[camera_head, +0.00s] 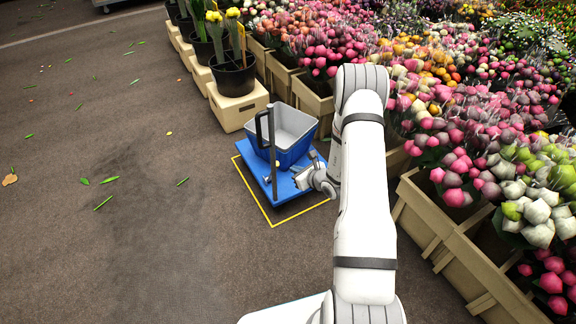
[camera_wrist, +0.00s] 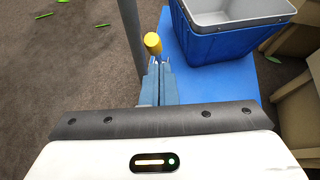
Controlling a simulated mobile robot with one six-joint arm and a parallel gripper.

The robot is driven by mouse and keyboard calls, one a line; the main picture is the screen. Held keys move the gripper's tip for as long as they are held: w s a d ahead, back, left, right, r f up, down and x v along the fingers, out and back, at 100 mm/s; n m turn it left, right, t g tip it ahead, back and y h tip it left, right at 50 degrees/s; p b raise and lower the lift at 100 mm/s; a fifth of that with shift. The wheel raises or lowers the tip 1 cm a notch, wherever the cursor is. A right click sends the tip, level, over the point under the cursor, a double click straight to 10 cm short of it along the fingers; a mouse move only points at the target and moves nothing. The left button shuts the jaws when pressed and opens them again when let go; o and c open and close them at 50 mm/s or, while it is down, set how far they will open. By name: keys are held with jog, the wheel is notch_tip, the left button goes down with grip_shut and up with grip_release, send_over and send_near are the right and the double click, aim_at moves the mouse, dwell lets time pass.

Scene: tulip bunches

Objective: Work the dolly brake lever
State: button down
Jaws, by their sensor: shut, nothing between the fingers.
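The blue dolly (camera_head: 287,186) stands on the pavement inside a yellow painted outline, with a grey upright post (camera_head: 272,150) at its left side. The brake lever appears as a yellow knob (camera_wrist: 152,43) just beyond my fingertips in the wrist view; its lower part is hidden behind my fingers. My gripper (camera_wrist: 158,66) is shut and empty, its fingertips right by the knob; whether they touch it I cannot tell. In the head view my gripper (camera_head: 300,178) is low over the dolly, right of the post.
A blue and grey bin (camera_head: 295,137) sits on the dolly, and also shows in the wrist view (camera_wrist: 235,40). Wooden crates of wrapped flowers (camera_head: 430,215) line the right. A pot on a wooden crate (camera_head: 238,105) stands behind. The pavement at left is open.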

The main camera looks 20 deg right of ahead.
jog(key=shift+v, duration=0.85)
